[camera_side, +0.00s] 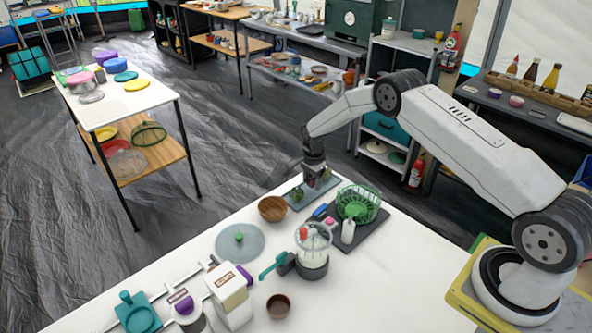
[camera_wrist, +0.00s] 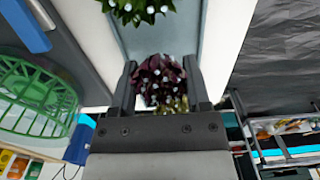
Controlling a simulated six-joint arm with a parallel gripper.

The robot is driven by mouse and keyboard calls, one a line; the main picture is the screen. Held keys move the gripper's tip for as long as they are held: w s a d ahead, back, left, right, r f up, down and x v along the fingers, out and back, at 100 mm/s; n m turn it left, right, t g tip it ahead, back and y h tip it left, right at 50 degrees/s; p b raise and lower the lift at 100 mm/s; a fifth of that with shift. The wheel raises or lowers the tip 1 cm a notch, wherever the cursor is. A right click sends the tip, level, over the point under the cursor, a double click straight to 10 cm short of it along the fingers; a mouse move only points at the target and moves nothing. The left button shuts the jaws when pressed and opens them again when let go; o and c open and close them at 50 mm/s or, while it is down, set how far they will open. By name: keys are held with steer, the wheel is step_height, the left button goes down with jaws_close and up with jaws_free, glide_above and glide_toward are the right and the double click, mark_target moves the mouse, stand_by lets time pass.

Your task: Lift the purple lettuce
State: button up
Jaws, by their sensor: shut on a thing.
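The purple lettuce (camera_wrist: 160,78) is dark purple with pale tips and some yellow-green at its base. In the wrist view it sits between the two dark fingers of my gripper (camera_wrist: 162,88), which is shut on it. In the side view my gripper (camera_side: 313,178) points down over a grey-blue tray (camera_side: 290,205), and its fingers and the purple lettuce are small and hard to make out. I cannot tell whether the lettuce touches the tray. A green lettuce (camera_wrist: 137,9) lies on the tray beyond the fingers; it also shows in the side view (camera_side: 296,194).
A green basket (camera_side: 358,203) stands on a dark board right of the tray; it also shows in the wrist view (camera_wrist: 38,92). A brown bowl (camera_side: 272,208) is left of the tray. A food processor (camera_side: 313,250) stands nearer the camera. White table (camera_side: 400,270) is clear at right.

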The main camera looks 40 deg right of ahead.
steer(key=shift+r, duration=3.85)
